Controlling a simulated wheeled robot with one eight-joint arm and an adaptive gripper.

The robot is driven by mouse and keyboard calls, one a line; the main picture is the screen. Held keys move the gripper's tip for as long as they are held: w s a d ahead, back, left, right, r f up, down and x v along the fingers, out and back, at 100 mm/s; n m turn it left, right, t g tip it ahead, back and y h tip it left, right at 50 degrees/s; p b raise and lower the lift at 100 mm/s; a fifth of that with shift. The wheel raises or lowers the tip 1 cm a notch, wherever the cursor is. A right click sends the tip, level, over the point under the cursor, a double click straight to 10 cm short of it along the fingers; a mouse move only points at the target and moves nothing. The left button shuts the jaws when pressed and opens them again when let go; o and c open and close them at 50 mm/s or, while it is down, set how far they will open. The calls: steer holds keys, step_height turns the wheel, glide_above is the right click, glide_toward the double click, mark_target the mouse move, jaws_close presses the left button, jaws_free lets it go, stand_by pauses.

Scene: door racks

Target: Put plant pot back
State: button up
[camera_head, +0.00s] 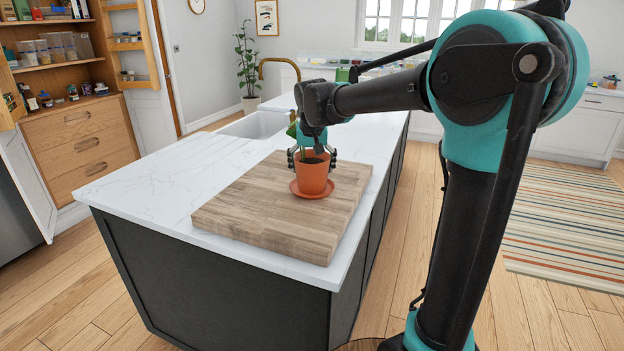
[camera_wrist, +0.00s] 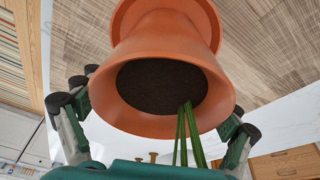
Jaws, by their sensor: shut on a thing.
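The terracotta plant pot (camera_head: 312,177) stands upright over its matching saucer (camera_head: 313,192) on the wooden board on the island. I cannot tell whether it rests on the saucer or hangs just above it. The pot (camera_wrist: 165,110) fills the middle of the wrist view, with dark soil and green stems (camera_wrist: 188,135) inside. My gripper (camera_head: 312,158) is shut on the pot, with fingers on both sides near the rim. The leaves are partly hidden behind my wrist.
The thick wooden board (camera_head: 250,215) lies on the white island top (camera_head: 150,195), with bare board around the saucer. Another potted plant (camera_head: 247,70) stands on the floor behind. An open cupboard (camera_head: 65,90) is at left.

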steer(key=shift+c, duration=1.3)
steer(key=shift+r, duration=0.15)
